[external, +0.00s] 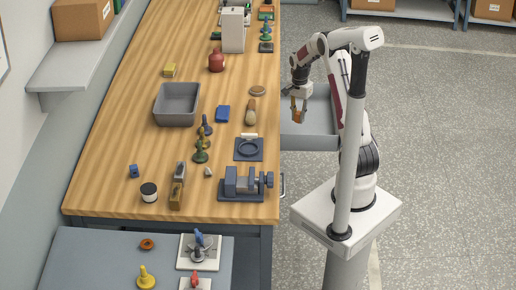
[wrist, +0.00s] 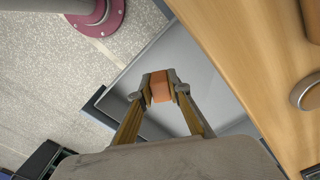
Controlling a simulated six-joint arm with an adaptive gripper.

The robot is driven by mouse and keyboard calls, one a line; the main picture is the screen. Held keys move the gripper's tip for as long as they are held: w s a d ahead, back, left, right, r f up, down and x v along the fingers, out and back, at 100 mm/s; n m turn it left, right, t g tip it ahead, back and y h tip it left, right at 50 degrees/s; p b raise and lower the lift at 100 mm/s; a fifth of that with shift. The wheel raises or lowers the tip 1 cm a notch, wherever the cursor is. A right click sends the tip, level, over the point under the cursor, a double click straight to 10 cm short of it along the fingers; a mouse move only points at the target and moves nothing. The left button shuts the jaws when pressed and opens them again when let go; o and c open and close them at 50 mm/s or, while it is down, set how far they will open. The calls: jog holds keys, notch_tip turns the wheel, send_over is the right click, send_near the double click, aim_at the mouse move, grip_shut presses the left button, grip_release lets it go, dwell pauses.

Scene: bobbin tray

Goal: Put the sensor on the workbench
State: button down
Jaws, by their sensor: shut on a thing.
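My gripper (external: 298,108) is right of the workbench (external: 135,100), above the open drawer. It is shut on a small orange block, which I take to be the sensor (wrist: 160,87). In the wrist view the block sits between the two fingertips, with the grey drawer floor behind it. In the external view the block is too small to make out in detail. The wooden top of the workbench also shows at the right of the wrist view (wrist: 235,45).
The open grey drawer (external: 318,143) juts from the bench's right side. Near that edge are a round tan disc (external: 258,90), a wooden-handled brush (external: 251,112), a dark ring fixture (external: 249,150) and a vise (external: 245,184). A grey bin (external: 157,107) stands further left.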

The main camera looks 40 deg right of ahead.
jog(key=a+r+n, duration=0.1)
jog(key=a+n, duration=0.1)
jog(key=a+r+n, duration=0.1)
jog(key=a+n, duration=0.3)
jog(key=n, duration=0.1)
jog(key=shift+w+a+r, duration=0.2)
jog(key=shift+a+r, duration=0.05)
jog(key=shift+r, duration=0.15)
jog(key=shift+s+a+r+n, duration=0.2)
jog(key=shift+a+r+n, duration=0.25)
jog(key=shift+a+n, duration=0.85)
jog(key=shift+s+a+r+n, duration=0.15)
jog(key=shift+a+r+n, duration=0.3)
jog(key=shift+a+n, duration=0.85)
jog(key=shift+s+a+r+n, duration=0.2)
jog(key=shift+a+r+n, duration=0.25)
jog(key=shift+a+n, duration=0.85)
jog(key=shift+d, duration=0.4)
